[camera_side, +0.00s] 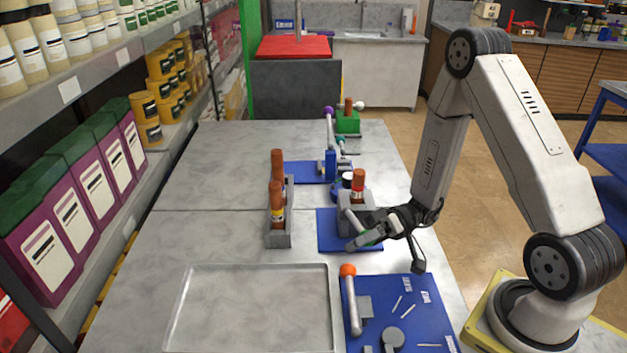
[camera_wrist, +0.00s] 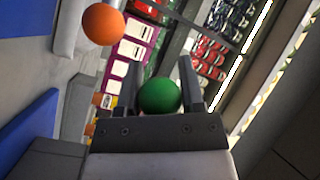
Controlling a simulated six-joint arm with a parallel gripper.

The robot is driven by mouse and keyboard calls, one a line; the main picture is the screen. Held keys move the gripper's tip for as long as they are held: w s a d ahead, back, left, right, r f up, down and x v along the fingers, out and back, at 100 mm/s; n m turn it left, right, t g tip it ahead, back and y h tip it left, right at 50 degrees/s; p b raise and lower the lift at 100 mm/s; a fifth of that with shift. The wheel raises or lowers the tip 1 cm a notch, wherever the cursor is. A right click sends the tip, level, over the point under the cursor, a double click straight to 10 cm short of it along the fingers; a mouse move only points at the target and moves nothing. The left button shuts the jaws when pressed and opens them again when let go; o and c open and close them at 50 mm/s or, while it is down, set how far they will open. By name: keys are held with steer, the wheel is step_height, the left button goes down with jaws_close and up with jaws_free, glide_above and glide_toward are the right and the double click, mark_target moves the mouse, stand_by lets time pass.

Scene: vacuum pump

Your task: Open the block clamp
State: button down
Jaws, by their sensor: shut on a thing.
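The block clamp (camera_side: 357,216) is a grey block on a small blue mat at the middle right of the bench in the side view. A brown cylinder with a red and white band stands upright in it. A pale lever comes off its front. My gripper (camera_side: 369,238) is at the lever's end, in front of the block. In the wrist view, the lever's green ball knob (camera_wrist: 159,96) sits between the two fingers of my gripper (camera_wrist: 158,72), which is shut on it. The lever's shaft is hidden in the wrist view.
A lever with an orange knob (camera_side: 347,270) stands on the front blue board (camera_side: 425,318); an orange ball (camera_wrist: 103,24) shows in the wrist view. A grey rack (camera_side: 279,239) with brown cylinders is left of the clamp. An empty tray (camera_side: 250,310) lies at front left.

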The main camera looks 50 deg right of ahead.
steer(key=shift+d, duration=0.1)
steer(key=shift+s+d+n+g, duration=0.25)
steer(key=shift+d+n+g, duration=0.45)
steer(key=shift+g, duration=0.55)
steer(key=shift+s+d+n+g, duration=0.25)
steer(key=shift+d+n+g, duration=0.2)
steer(key=shift+n+g, duration=0.65)
steer(key=shift+s+d+n+g, duration=0.25)
steer(key=shift+d+n+g, duration=0.35)
steer(key=shift+g, duration=0.85)
steer(key=shift+c, duration=1.1)
jaws_free()
steer(key=w+d, duration=0.1)
steer(key=d, duration=0.6)
steer(key=shift+w+d, duration=0.15)
steer(key=shift+d, duration=0.2)
